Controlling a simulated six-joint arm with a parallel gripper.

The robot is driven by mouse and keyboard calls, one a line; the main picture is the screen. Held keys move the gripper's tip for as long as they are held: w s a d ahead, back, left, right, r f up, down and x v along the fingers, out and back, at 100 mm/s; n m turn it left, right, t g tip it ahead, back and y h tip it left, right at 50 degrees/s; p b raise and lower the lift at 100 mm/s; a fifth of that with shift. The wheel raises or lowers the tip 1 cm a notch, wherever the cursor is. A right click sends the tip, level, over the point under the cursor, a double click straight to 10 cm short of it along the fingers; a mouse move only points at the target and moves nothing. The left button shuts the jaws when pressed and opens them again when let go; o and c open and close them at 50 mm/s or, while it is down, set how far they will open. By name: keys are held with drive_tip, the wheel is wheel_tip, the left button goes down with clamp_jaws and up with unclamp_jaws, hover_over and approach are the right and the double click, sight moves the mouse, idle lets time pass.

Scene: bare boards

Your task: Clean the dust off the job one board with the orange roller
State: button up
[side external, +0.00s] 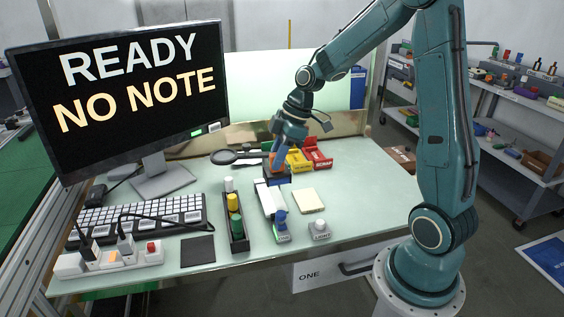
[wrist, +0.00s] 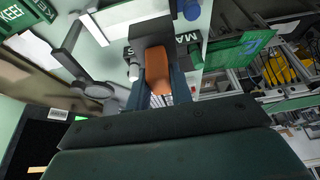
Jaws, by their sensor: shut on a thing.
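My gripper (side external: 279,152) is above the back middle of the bench, shut on the orange roller (side external: 274,161). In the wrist view the orange roller (wrist: 158,72) lies between the fingers of my gripper (wrist: 158,92). A dark block (side external: 277,177) is right below the roller, and it also shows in the wrist view (wrist: 151,34). I cannot tell whether the roller touches it. A long white piece (side external: 266,201) extends forward from near the block. A drawer labelled ONE (side external: 307,270) is under the bench front. I cannot pick out a job one board or any dust.
A monitor (side external: 120,95) reads READY NO NOTE. A keyboard (side external: 140,214), a power strip (side external: 105,260) and a black tray of coloured pegs (side external: 239,243) fill the left.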

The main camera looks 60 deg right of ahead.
drive_tip(key=shift+f, duration=3.55)
drive_tip(key=shift+f, duration=0.6)
drive_tip(key=shift+w+d, duration=0.1)
drive_tip(key=shift+d, duration=0.05)
drive_tip(key=shift+w+d, duration=2.65)
drive_tip(key=shift+s+a, duration=0.3)
drive_tip(key=shift+s+a, duration=0.25)
drive_tip(key=shift+s+a, duration=0.45)
drive_tip(key=shift+a, duration=0.05)
drive_tip(key=shift+s+a, duration=0.85)
